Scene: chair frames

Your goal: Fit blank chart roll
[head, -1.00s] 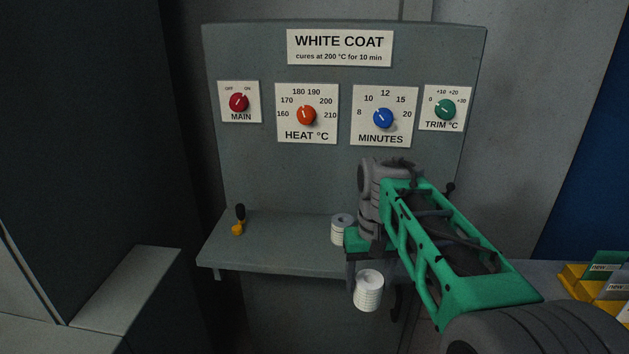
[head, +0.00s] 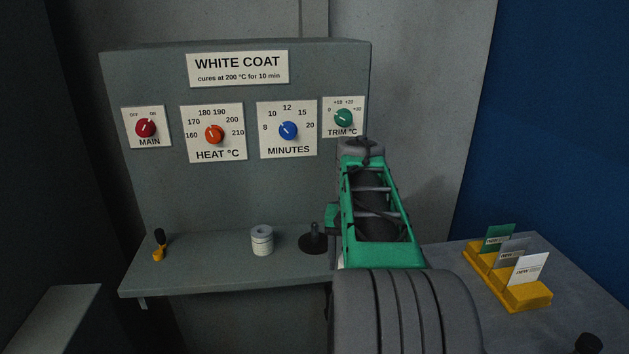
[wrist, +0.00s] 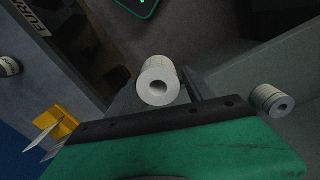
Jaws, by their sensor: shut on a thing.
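A pale roll (wrist: 158,86) with a dark hole in its end sits between the fingers of my gripper (wrist: 160,92) in the wrist view. The gripper is shut on it; no print shows clearly on it. In the head view my own arm hides the gripper and this roll. Another white roll with dark bands (head: 262,241) stands upright on the grey shelf (head: 200,276); a banded roll (wrist: 272,98) shows at the right of the wrist view. A black spindle on a round base (head: 313,240) stands on the shelf, just left of my arm.
The grey panel (head: 235,185) above the shelf carries labelled dials. A yellow holder with cards (head: 522,290) sits on a side table (head: 455,268) at right.

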